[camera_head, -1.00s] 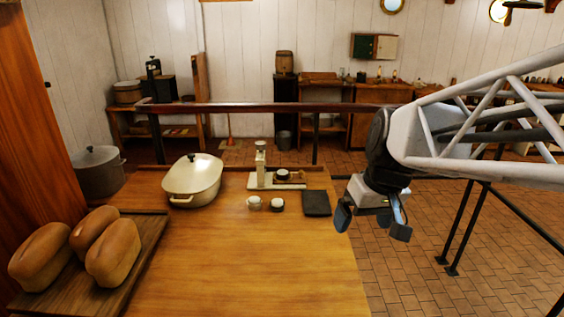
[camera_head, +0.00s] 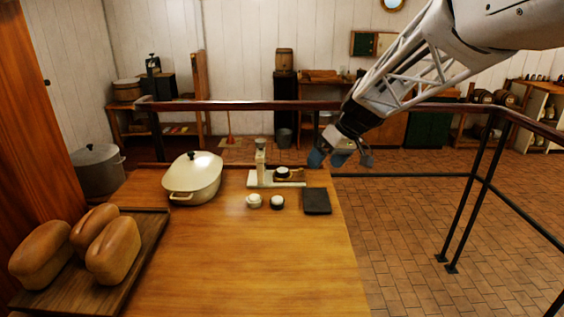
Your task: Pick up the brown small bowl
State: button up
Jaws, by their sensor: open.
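Two small round vessels stand side by side on the wooden table: a pale one (camera_head: 254,201) and a dark-sided one with a light top (camera_head: 277,202). A third small dark round vessel with a light top (camera_head: 282,172) stands behind them on a low board or stand. Which of the dark ones is the brown small bowl I cannot tell at this size. My gripper (camera_head: 341,159) is open and empty, its blue-grey fingers spread, in the air near the table's back right corner. It appears right of the vessels and higher, touching none of them.
A dark flat square (camera_head: 317,201) lies right of the vessels. A scale-like stand (camera_head: 260,160) is behind them, and a lidded cream pot (camera_head: 193,180) is left. Loaves (camera_head: 114,250) lie on a dark board (camera_head: 140,262). The table's front middle (camera_head: 255,265) is clear.

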jog(key=w+a+f+n+y, duration=0.2)
jog(key=w+f, duration=0.1)
jog(key=w, duration=0.9)
jog(key=n+t+y, duration=0.1)
jog(key=n+y, duration=0.4)
jog(key=n, duration=0.2)
send_near(278, 169)
jog(key=shift+s+d+r, duration=0.15)
jog(key=shift+d+r, duration=0.2)
jog(key=shift+s+x, duration=0.2)
jog(key=shift+x, duration=1.1)
jog(key=shift+w+a+f, duration=0.1)
jog(key=shift+w+f, duration=0.05)
jog(key=shift+w, duration=0.05)
jog(key=shift+x, duration=2.5)
